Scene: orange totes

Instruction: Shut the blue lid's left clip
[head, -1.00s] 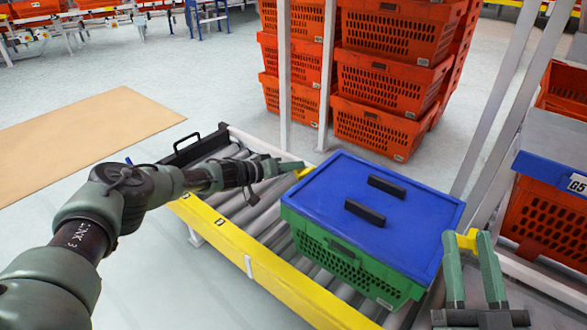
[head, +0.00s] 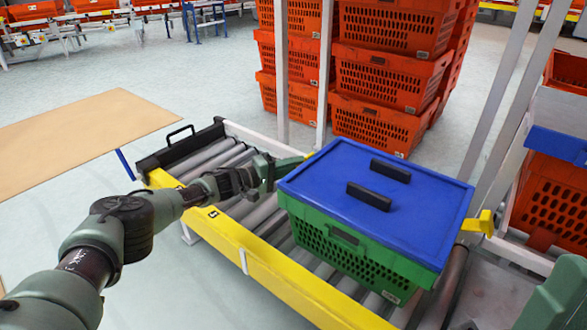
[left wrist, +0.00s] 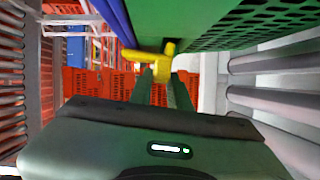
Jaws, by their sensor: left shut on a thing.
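The blue lid (head: 375,195) with two black handles lies on the green tote (head: 350,245) on the roller conveyor. My left gripper (head: 285,165) is at the lid's left edge. It is shut on the yellow left clip (left wrist: 160,55), seen below the green tote wall between the fingertips in the left wrist view. In the head view only a small part of this clip (head: 309,155) shows. The yellow right clip (head: 480,223) sticks out from the lid's right side. Part of my right arm shows at the bottom right corner; its fingers cannot be made out.
The conveyor's yellow rail (head: 250,255) runs in front of the tote, with bare rollers (head: 200,155) to the left. Orange totes (head: 385,85) are stacked behind, near white posts. More orange totes (head: 550,205) stand at the right.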

